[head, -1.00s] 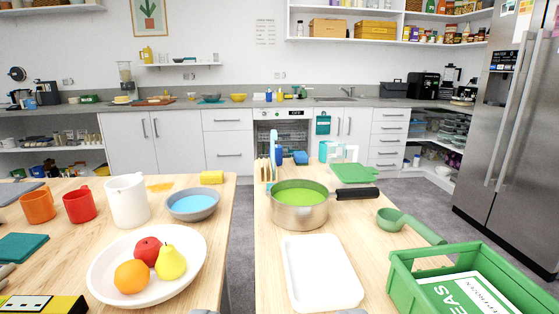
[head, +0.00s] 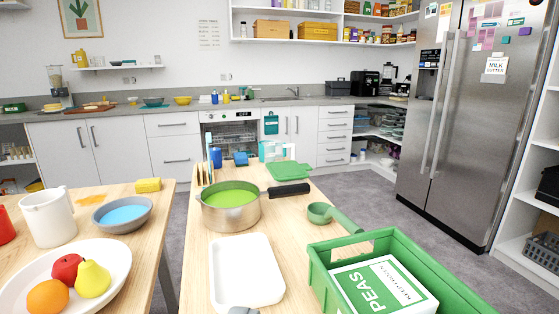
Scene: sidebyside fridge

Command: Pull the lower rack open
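An appliance (head: 231,138) with a white control panel stands in the counter run at the back, left of the cabinet with the teal cloth. Rack-like lines show dimly in its dark front, but I cannot make out a separate lower rack or tell whether its door is open. The pot and items on the near table hide its lowest part. My gripper is not clearly in view; a small grey shape at the bottom edge is too cut off to identify. The appliance is far off across the room, beyond the tables.
Two wooden tables stand in front, with a narrow gap between them. The right one holds a pot (head: 231,208), a white tray (head: 246,285) and a green crate (head: 322,283). Grey floor (head: 365,200) is free on the right, before the closed steel fridge (head: 458,120).

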